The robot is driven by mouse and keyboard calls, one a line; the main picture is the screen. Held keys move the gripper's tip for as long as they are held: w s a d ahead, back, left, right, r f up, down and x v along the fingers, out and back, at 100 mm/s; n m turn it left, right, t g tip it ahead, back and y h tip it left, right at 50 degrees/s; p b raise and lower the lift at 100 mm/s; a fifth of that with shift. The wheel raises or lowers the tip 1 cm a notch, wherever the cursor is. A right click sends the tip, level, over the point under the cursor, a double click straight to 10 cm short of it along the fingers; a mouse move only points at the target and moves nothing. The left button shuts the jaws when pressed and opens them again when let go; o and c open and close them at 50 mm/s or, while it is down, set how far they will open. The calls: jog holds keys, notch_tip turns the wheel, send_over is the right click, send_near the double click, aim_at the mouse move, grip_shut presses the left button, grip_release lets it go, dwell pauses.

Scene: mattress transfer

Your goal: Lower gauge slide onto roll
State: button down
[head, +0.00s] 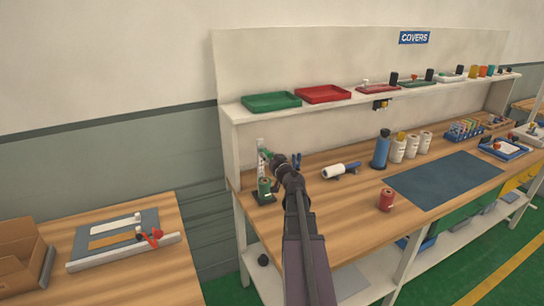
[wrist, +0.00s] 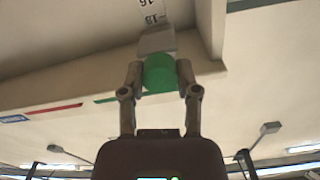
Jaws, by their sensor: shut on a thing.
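The gauge is an upright pale scale (head: 261,145) at the left end of the bench; its numbers show upside down in the wrist view (wrist: 151,12). A green roll (head: 264,187) stands upright on a dark base at the foot of the scale. In the wrist view, my gripper (wrist: 160,75) is shut on the green knob (wrist: 160,73) of the gauge slide, with a pale grey block (wrist: 157,41) beyond it. In the head view, my gripper (head: 272,160) is beside the scale, above the roll. My arm partly hides this area, and the slide's gap to the roll is unclear.
A blue bottle (head: 381,150), white bottles and a red roll (head: 387,200) stand farther right. The shelf with green (head: 271,101) and red (head: 323,94) trays overhangs the gauge. A dark mat (head: 445,180) is bare.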

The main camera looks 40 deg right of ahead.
notch_tip(320, 180, down, 8)
jog(key=b, duration=0.8)
jog(key=shift+d, duration=0.1)
jog(key=shift+c, duration=1.7)
grip_release()
jog(key=shift+s, duration=0.1)
jog(key=v, duration=1.2)
jog(key=shift+f, duration=0.1)
